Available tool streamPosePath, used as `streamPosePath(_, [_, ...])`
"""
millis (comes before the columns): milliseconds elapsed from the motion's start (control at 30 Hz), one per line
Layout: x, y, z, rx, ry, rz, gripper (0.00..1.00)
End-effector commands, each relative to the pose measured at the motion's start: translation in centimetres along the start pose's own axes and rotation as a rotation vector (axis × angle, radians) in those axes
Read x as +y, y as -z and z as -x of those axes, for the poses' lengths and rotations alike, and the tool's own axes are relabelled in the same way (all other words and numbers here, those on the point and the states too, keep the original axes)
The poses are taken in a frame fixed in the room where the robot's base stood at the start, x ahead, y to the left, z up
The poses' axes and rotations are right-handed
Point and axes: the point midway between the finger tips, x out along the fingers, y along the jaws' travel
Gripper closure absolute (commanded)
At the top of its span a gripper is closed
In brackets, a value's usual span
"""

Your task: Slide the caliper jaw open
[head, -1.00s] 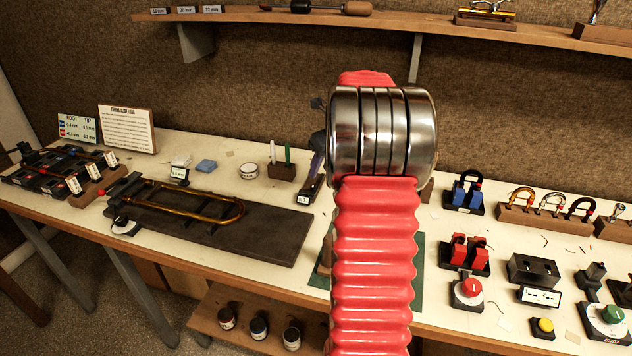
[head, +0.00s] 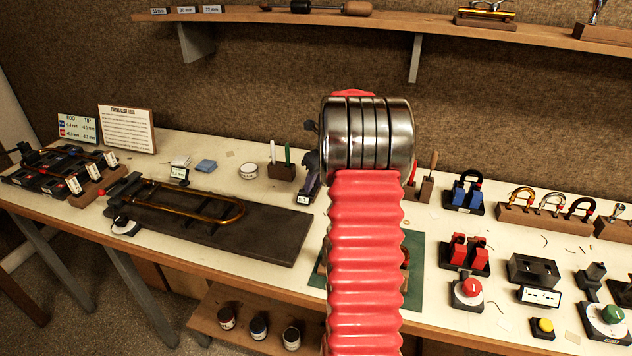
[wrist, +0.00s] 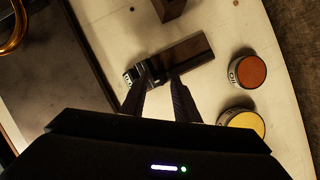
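My gripper (wrist: 160,80) shows in the wrist view with its two dark fingers apart and nothing seen gripped between them. Just beyond the fingertips lies a dark brown bar (wrist: 186,54) with a small black-and-pale end piece (wrist: 131,75), the left fingertip close to that end. I cannot tell whether they touch. It appears to be the slanted dark piece (head: 313,172) with a small display (head: 304,199) left of my arm in the head view. I cannot make out the caliper's jaws. In the head view my arm hides the fingers.
Two round tins, orange-topped (wrist: 247,72) and yellow-topped (wrist: 242,121), stand right of the fingers. A wooden block (wrist: 168,8) is near the bar. A dark board (head: 255,235) with a brass slide (head: 185,200) lies to the left. A shelf (head: 400,25) runs above the bench.

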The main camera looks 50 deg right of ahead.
Motion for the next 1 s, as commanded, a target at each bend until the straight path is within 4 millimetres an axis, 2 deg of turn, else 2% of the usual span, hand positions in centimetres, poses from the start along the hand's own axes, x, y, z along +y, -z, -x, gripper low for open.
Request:
streamPosePath(33, [-0.01, 0.0, 0.01, 0.0, 0.0, 0.0, 0.76])
streamPosePath(400, [-0.01, 0.01, 0.03, 0.0, 0.0, 0.0, 1.0])
streamPosePath(833, [0.0, -0.04, 0.0, 0.0, -0.001, 0.0, 1.0])
streamPosePath(1000, [0.01, -0.84, -0.32, -0.001, -0.004, 0.01, 1.0])
